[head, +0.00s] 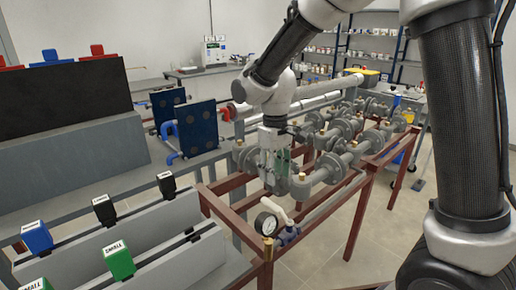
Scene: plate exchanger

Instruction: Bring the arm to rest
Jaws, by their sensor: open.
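My arm reaches in from the right and bends down over the piping. My gripper (273,188) points downward at the near end of the grey pipework (330,168), just above and behind a round pressure gauge (266,223). A pale valve handle (279,211) sits beside the gauge, close under the gripper. I see nothing held in the jaws. The fingertips are small and partly lost against the grey pipes, so I cannot tell whether they touch anything.
A dark red frame (357,216) carries the pipes. At left are a grey bench with a green block (118,260), a blue block (37,236) and black blocks. Blue plates (189,130) stand behind. Shelves (373,47) line the back wall. Floor is clear at lower right.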

